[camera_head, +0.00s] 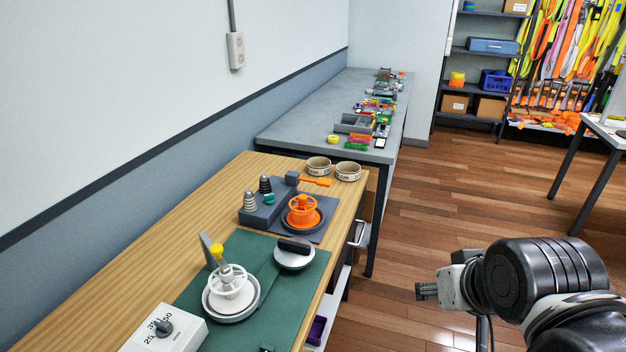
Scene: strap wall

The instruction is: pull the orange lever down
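The orange lever (316,182) is a short bar sticking out to the right from a small dark grey block (292,179) on the wooden bench. It looks roughly level. My gripper (426,291) is at the lower right, over the floor and to the right of the bench, pointing left. It is well apart from the lever and touches nothing that I can see. The fingers are small and seen from the side, so their opening is not clear.
An orange handwheel (303,211) stands just below the lever, and two round bowls (347,171) stand behind it. A white handwheel (230,288) and a round lidded dish (294,254) are on the green mat (255,254). The wooden floor (440,200) is clear.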

